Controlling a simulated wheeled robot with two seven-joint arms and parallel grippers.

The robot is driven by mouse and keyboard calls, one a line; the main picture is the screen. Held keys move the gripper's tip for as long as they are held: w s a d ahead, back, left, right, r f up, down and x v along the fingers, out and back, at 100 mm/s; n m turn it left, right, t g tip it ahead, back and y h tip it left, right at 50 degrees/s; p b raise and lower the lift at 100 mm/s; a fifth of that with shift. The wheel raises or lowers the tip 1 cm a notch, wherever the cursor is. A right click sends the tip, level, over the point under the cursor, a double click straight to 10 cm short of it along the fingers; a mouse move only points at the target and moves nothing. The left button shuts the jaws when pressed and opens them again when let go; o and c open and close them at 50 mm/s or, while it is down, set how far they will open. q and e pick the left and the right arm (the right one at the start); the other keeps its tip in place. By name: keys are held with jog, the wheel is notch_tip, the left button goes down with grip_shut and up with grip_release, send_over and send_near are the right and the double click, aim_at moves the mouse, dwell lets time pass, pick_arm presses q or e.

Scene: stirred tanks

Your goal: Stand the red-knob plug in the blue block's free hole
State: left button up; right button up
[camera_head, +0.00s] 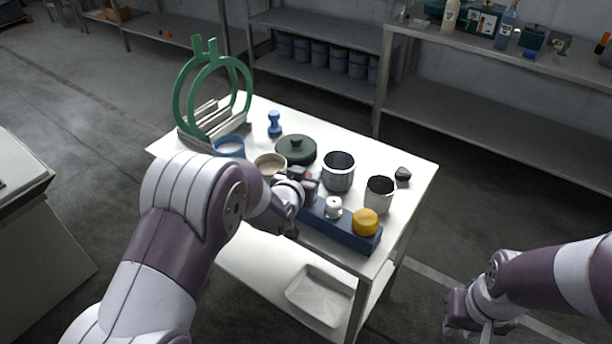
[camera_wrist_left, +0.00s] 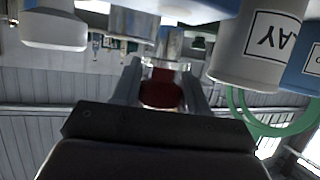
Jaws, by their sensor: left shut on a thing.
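The blue block (camera_head: 345,237) lies along the table's near edge. A white-knob plug (camera_head: 333,207) and a yellow-knob plug (camera_head: 365,222) stand in it. My left gripper (camera_head: 307,186) is at the block's left end, which the arm partly hides. In the left wrist view, my left gripper (camera_wrist_left: 161,82) is shut on the red-knob plug (camera_wrist_left: 162,95), gripped around the knob. A metallic shaft (camera_wrist_left: 170,48) runs from it towards the block side. I cannot tell whether its tip is in the hole. My right gripper (camera_head: 482,325) is off the table at lower right; its jaws are unclear.
Behind the block are a steel pot (camera_head: 338,172), a metal cup (camera_head: 379,195) and a dark green lidded pot (camera_head: 296,150).

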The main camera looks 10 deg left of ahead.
pick_arm(q)
jog(key=shift+f+b, duration=1.55)
jog(key=shift+f, duration=0.35)
jog(key=o, duration=1.2)
jog(key=shift+s+r, duration=0.1)
jog(key=p+v, duration=0.1)
jog(key=v, duration=1.1)
jog(key=shift+s+r, duration=0.1)
jog(key=shift+s, duration=0.2)
